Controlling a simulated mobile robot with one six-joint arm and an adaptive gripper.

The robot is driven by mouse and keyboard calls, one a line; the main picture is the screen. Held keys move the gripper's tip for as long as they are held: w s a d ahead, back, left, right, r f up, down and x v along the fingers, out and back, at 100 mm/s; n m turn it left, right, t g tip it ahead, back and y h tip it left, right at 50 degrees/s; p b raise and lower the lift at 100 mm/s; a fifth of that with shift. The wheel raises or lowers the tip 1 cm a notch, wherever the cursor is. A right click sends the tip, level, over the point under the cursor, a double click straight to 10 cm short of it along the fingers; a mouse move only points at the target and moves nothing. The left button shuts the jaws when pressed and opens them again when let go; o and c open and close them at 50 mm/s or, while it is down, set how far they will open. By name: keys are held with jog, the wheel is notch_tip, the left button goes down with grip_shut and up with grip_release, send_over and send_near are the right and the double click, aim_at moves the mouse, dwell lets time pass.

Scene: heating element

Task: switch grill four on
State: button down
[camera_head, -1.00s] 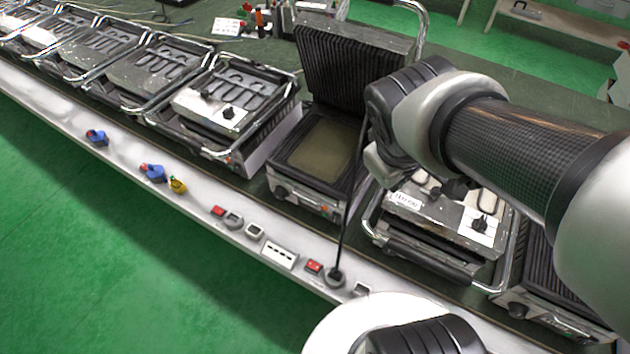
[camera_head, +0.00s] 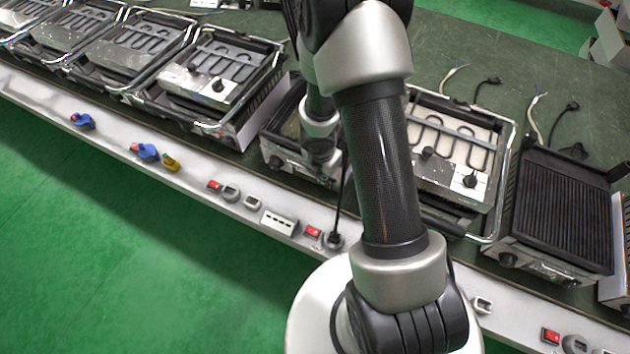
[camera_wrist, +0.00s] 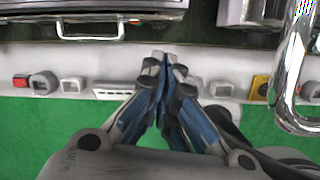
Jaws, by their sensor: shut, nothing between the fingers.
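Several grills stand in a row on the bench; I cannot tell which one is grill four. The middle grill (camera_head: 283,160), with knobs on its front, is partly hidden behind my arm. Red switches sit along the bench's front strip: one left of the middle (camera_head: 214,186), one beside a black plug (camera_head: 312,231), and one at far right (camera_head: 550,336). My gripper (camera_wrist: 165,60) is shut and empty in the wrist view, its tips over the pale front strip. A red switch (camera_wrist: 21,81) shows left of it there. In the head view my gripper cannot be made out clearly.
A white outlet panel (camera_head: 279,222) lies on the strip. A black cable rises from the plug (camera_head: 333,240). A chrome handle (camera_wrist: 292,75) is close at right in the wrist view. Blue connectors (camera_head: 147,151) sit at left. The green floor before the bench is clear.

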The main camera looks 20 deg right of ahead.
aim_at(331, 185)
jog(key=f, duration=0.1)
jog(key=s+a+f+n, duration=0.1)
jog(key=f, duration=0.1)
jog(key=a+f+n, duration=0.1)
jog(key=shift+s+a+f+g+y, duration=0.15)
jog(key=shift+s+f+g+y, duration=0.15)
jog(key=shift+g+y, duration=0.1)
jog(key=w+d+f+b, duration=0.3)
jog(key=d+f, duration=0.1)
jog(key=f, duration=0.6)
jog(key=shift+w, duration=0.15)
jog(key=shift+f, duration=0.15)
